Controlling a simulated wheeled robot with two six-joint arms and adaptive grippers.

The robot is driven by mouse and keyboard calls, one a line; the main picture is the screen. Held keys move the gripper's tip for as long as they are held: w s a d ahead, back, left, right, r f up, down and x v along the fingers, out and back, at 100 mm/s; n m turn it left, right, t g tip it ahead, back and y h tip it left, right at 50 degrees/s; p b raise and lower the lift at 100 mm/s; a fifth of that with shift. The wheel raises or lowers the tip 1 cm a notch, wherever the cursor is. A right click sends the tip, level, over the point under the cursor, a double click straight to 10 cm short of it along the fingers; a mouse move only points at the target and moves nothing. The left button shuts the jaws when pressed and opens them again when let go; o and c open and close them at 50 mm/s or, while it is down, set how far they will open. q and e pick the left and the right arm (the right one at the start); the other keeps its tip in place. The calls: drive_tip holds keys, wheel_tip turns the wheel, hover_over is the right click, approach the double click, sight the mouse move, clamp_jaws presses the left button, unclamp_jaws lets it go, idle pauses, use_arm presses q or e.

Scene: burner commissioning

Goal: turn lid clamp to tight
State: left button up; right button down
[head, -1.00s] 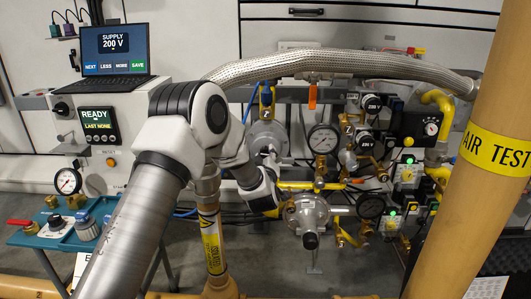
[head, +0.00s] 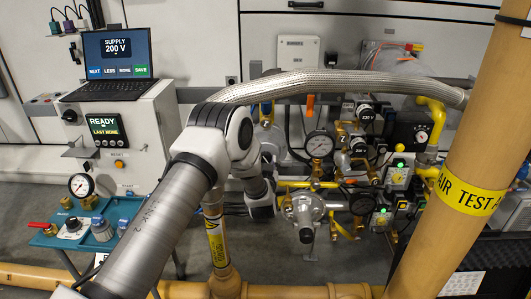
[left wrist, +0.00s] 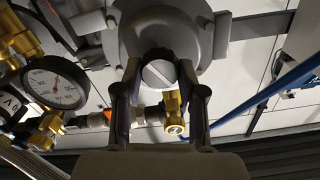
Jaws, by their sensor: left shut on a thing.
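A round grey slotted knob (left wrist: 158,72) sits below a large grey domed housing (left wrist: 165,25) in the left wrist view. I cannot tell from any label whether it is the lid clamp. My left gripper (left wrist: 160,85) has a dark finger on each side of the knob and is shut on it. In the head view my left arm reaches in from the lower left to a grey regulator (head: 267,137) behind it. My wrist hides most of the gripper and the contact there. My right gripper is in neither view.
A brass fitting (left wrist: 174,115) lies close below the knob, and a pressure gauge (left wrist: 55,82) is at the left. A braided hose (head: 340,84) arches over the piping. A thick tan pipe (head: 455,190) stands at the right. A teal bench (head: 60,240) is at the left.

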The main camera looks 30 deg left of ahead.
use_arm(q)
drive_tip(key=m+p, duration=0.2)
drive_tip(key=m, duration=0.1)
drive_tip(key=shift+r+m+p, duration=0.15)
drive_tip(key=shift+m+p, duration=0.15)
drive_tip(key=shift+p, duration=0.1)
drive_tip(key=shift+m+p, duration=0.75)
drive_tip(key=shift+m, duration=0.55)
drive_tip(key=shift+f, duration=0.2)
drive_tip(key=o, duration=1.1)
drive_tip(key=shift+o, duration=0.2)
drive_tip(key=v, duration=1.2)
